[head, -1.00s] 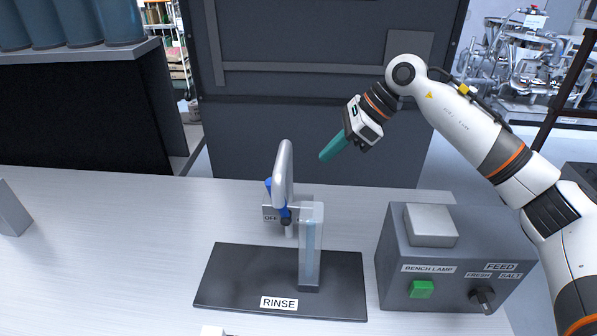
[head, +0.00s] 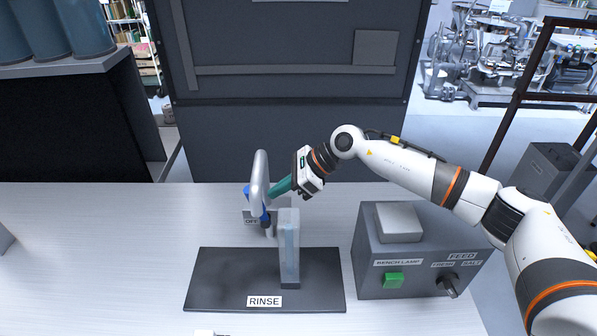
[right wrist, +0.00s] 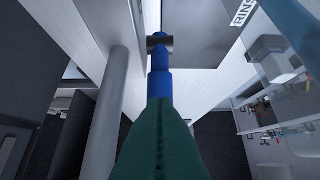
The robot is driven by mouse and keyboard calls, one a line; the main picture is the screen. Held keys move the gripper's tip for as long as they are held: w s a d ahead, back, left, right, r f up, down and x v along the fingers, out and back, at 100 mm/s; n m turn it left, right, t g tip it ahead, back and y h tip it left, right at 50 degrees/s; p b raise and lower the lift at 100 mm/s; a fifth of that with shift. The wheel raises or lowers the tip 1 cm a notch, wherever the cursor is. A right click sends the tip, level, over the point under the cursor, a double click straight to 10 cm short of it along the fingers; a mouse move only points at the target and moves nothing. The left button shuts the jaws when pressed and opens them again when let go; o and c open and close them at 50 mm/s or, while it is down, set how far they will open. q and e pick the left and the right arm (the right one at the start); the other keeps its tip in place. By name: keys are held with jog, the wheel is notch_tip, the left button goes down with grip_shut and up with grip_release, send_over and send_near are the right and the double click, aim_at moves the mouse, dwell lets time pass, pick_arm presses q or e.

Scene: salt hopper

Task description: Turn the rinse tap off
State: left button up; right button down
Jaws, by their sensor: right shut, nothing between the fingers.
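The rinse tap (head: 259,172) is a grey curved spout standing at the back of a dark mat (head: 215,280) labelled RINSE. Its blue handle (head: 249,196) shows beside and below the spout, partly hidden by it. An OFF plate (head: 251,221) is just below. My right gripper (head: 272,193) has its teal fingers shut and empty, tips at the right side of the spout by the handle. In the right wrist view the blue handle (right wrist: 160,82) lies straight ahead of the fingertips (right wrist: 158,104); whether they touch it I cannot tell.
A clear upright column (head: 290,250) stands on the mat, in front of the tap. A grey control box (head: 425,278) with a green button (head: 393,280) and a FEED knob (head: 448,285) stands to the right.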

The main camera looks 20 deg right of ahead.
aim_at(264, 206)
jog(key=shift+w+a+f, duration=0.1)
jog(key=shift+a+f, duration=0.05)
jog(key=shift+a, duration=0.25)
jog(key=shift+w+a+f, duration=0.1)
jog(key=shift+a+f, duration=0.05)
jog(key=shift+a, duration=0.25)
jog(key=shift+w+a+f+h+b, duration=0.15)
jog(key=shift+a+h+b, duration=0.15)
jog(key=shift+a, duration=0.2)
jog(key=shift+w+a+r+h+b, duration=0.1)
jog(key=shift+a+h+b, duration=0.05)
jog(key=shift+a+h, duration=0.3)
jog(key=shift+w+a, duration=0.1)
jog(key=shift+a, duration=0.15)
jog(key=shift+r, duration=0.2)
jog(key=shift+d, duration=0.15)
